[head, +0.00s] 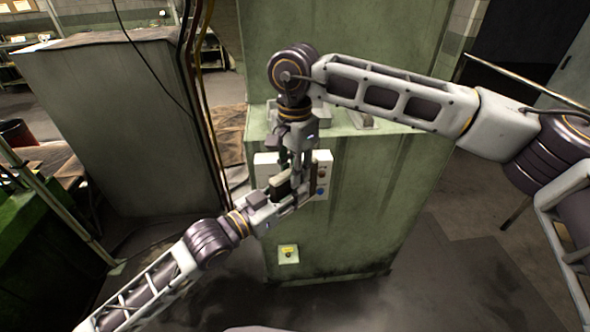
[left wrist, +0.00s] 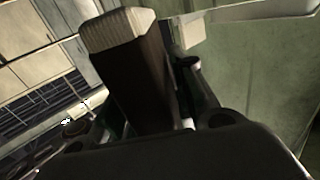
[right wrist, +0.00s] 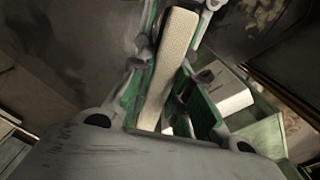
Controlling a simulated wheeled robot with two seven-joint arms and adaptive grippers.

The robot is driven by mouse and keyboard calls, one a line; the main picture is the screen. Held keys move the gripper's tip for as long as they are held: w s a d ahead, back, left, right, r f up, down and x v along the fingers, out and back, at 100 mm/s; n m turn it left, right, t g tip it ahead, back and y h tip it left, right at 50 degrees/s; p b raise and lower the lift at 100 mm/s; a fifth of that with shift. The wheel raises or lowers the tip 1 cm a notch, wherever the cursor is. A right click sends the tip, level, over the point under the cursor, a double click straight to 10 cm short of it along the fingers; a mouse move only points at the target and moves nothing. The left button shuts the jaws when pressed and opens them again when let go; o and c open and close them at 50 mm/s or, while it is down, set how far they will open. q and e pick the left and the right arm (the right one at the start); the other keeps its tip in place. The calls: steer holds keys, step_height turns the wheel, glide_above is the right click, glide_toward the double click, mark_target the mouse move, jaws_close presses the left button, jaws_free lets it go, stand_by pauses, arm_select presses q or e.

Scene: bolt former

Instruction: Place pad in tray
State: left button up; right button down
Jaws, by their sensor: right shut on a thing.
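The pad (head: 280,187), a dark block with a beige face, is between my two grippers in the middle of the head view. My right gripper (head: 298,170) points down and is shut on it; the right wrist view shows the long beige face of the pad (right wrist: 168,65) between the green-lined fingers. My left gripper (head: 285,190) reaches up from the lower left with its fingers around the pad. In the left wrist view the dark side and beige end of the pad (left wrist: 130,70) stand between its fingers; whether they grip it is unclear. I cannot make out the tray.
A green machine cabinet (head: 365,200) stands right behind the grippers, with a white button panel (head: 323,170) and a small yellow switch box (head: 288,253). A grey-green cabinet (head: 120,130) stands at left, with hanging cables (head: 196,80) beside it. Open floor (head: 450,270) lies at lower right.

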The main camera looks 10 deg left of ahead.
arm_select(q)
steer(key=shift+o, duration=1.2)
